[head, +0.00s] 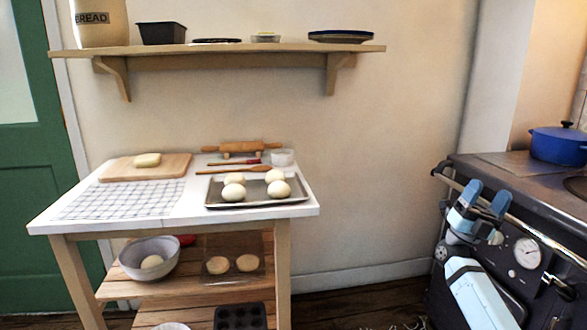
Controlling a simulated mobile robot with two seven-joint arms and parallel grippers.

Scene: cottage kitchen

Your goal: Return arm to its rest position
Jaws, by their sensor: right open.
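My right gripper (482,202) shows at the right of the head view, in front of the dark stove. Its two blue fingers are apart, with nothing between them. My right arm comes up from the bottom right edge. The gripper is well to the right of the white-topped table, with a gap of floor and wall between. My left gripper is out of view.
The dark stove (505,170) bears a blue pot (560,145). The white-topped table (130,226) holds a tray (222,203) of dough balls, a cutting board (118,173) and a rolling pin (240,147). A wall shelf (230,50) hangs above. Floor shows between table and stove.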

